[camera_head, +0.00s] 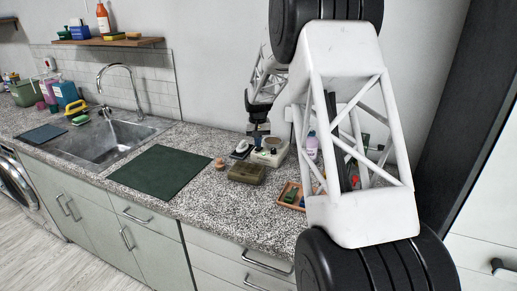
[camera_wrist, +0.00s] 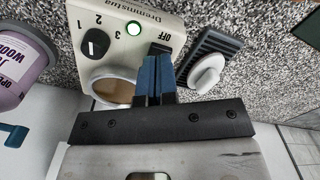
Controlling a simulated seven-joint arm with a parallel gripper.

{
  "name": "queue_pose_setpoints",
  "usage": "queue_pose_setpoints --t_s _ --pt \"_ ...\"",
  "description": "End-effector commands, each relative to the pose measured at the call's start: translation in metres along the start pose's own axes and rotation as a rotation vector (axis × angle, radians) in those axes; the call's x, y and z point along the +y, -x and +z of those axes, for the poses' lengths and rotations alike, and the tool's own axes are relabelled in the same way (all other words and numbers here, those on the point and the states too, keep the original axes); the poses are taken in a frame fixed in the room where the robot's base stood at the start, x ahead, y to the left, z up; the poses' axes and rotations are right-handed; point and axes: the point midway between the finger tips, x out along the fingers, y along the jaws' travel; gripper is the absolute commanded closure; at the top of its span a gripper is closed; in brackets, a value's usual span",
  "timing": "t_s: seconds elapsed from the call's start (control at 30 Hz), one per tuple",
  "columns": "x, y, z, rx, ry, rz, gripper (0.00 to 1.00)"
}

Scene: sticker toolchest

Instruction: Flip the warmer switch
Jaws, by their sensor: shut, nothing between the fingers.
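The warmer (camera_head: 270,156) is a cream-coloured box on the granite counter; it also shows in the wrist view (camera_wrist: 125,20). The black switch (camera_wrist: 160,47) is by the word OFF, just beyond my fingertips. My gripper (camera_wrist: 155,60) is shut and empty, its blue fingers together over the warmer. The fingertips overlap the switch's near edge in view; I cannot tell whether they touch it. In the head view my gripper (camera_head: 259,136) is above the warmer.
A dark block with a white knob (camera_wrist: 208,70) lies right beside the warmer. A purple-labelled jar (camera_wrist: 20,60) stands on its other side. On the counter are an olive box (camera_head: 246,173), an orange tray (camera_head: 291,196) and a dark green mat (camera_head: 161,171). The sink (camera_head: 115,145) is left.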

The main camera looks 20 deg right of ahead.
Motion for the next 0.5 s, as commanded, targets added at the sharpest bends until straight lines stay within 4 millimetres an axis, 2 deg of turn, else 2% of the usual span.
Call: queue_pose_setpoints --t_s 0.5 --pt "0.0000 -0.0056 0.0000 0.000 0.000 0.000 1.00"
